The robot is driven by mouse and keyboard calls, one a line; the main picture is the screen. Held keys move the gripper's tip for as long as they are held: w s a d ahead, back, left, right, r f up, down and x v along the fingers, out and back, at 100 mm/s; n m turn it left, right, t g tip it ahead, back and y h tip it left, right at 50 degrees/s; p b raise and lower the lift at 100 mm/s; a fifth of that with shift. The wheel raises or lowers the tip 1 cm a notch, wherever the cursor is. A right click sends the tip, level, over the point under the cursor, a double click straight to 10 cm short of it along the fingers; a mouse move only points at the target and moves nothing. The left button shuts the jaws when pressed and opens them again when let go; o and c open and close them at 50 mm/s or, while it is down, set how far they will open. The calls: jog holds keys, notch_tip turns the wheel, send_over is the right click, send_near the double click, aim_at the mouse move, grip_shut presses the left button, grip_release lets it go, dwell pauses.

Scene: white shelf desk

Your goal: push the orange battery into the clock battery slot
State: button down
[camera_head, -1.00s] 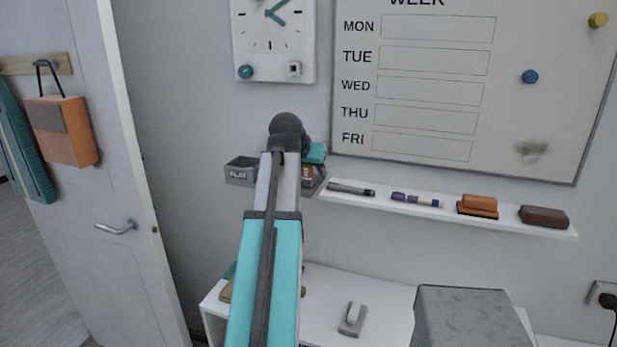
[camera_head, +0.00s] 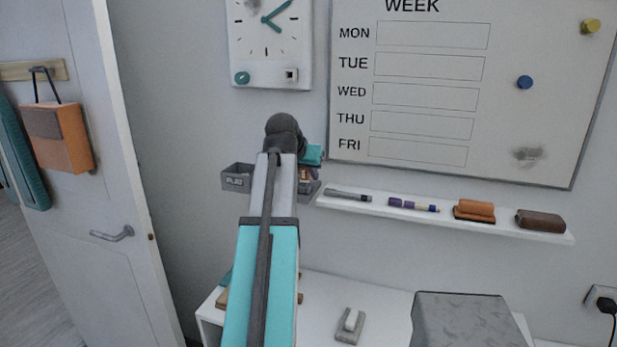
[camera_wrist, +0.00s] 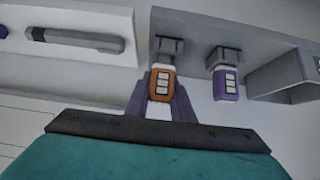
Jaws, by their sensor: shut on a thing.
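The orange battery (camera_wrist: 161,87) shows in the wrist view with a white end and dark marks, just below a dark bracket on the grey holder (camera_wrist: 205,22). My gripper (camera_wrist: 162,100) is shut on it, a purple-grey finger on each side. Whether the battery touches the bracket is unclear. In the head view my gripper is mostly hidden behind my arm; part of its teal body (camera_head: 313,154) shows. The white clock (camera_head: 270,45) hangs on the wall above, with a small dark square opening (camera_head: 291,75), perhaps the battery slot, at its lower right and a teal knob at lower left.
A purple battery (camera_wrist: 226,84) sits beside the orange one at a second bracket. A grey bin (camera_head: 237,178) with a label is left of my arm. The marker ledge (camera_head: 400,208) holds markers and erasers, below the whiteboard (camera_head: 430,90). The wall between holder and clock is clear.

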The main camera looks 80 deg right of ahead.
jog(key=shift+r+b, duration=0.35)
jog(key=shift+r, duration=0.75)
jog(key=w+a+r+b, duration=0.1)
jog(key=a+b, duration=0.2)
jog(key=a, duration=1.3)
jog(key=shift+w+r, duration=0.3)
jog(key=shift+w, duration=0.1)
